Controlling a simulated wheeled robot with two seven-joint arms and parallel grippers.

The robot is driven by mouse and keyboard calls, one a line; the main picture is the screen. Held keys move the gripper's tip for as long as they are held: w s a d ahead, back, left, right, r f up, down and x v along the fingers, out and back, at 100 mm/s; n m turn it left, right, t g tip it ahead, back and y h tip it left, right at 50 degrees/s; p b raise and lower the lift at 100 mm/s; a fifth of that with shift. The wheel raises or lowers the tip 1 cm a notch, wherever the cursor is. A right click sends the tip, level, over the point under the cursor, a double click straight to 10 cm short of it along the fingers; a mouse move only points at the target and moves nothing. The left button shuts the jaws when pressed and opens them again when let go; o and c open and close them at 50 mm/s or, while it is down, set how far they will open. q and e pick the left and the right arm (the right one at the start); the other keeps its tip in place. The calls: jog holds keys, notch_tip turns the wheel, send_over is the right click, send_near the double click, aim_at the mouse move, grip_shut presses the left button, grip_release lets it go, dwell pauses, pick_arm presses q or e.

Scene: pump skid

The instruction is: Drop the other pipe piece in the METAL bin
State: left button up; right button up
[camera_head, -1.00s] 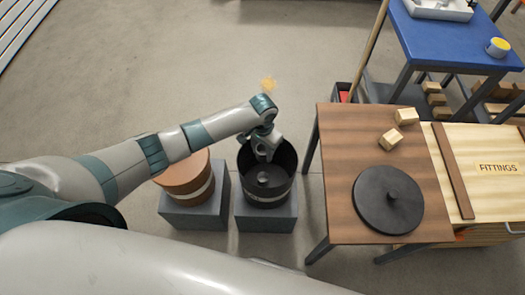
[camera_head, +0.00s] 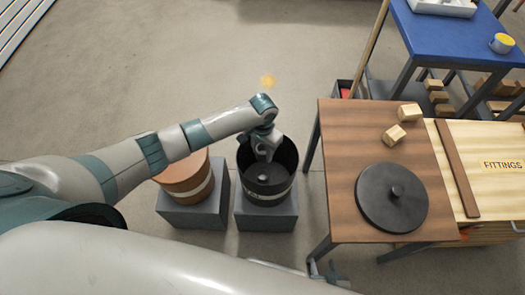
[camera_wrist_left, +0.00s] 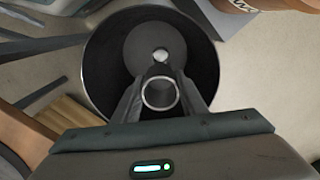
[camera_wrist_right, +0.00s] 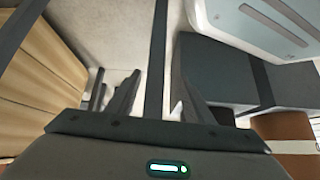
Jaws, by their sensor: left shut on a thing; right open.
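The open black bin (camera_head: 266,193) stands on a grey block; lettering on its pale band is too small to read. My left gripper (camera_head: 267,154) points down into the bin's mouth. In the left wrist view its fingers (camera_wrist_left: 160,84) are shut on a short grey pipe piece (camera_wrist_left: 160,106), seen end-on as a ring. Below it, inside the bin, a small pale round thing (camera_wrist_left: 160,56) shows; I cannot tell what it is. My right gripper (camera_head: 324,270) is open and empty, low beside the wooden table's front leg; its fingers (camera_wrist_right: 155,95) show in the right wrist view.
A copper-coloured bin (camera_head: 184,181) stands just left of the black one. The wooden table (camera_head: 345,140) to the right holds a black lid (camera_head: 391,197) and two wooden blocks (camera_head: 402,124). A FITTINGS crate (camera_head: 495,185) adjoins it. The floor behind the bins is clear.

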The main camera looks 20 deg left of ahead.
jog(key=shift+s, duration=0.2)
pick_arm(q)
jog(key=o, duration=1.2)
jog(key=shift+r, duration=0.75)
notch_tip(320, 180, up, 16)
pick_arm(e)
jog(key=shift+w, duration=0.3)
pick_arm(q)
jog(key=shift+s+f, duration=0.1)
jog(key=shift+f, duration=0.05)
pick_arm(e)
jog(key=shift+s, duration=0.2)
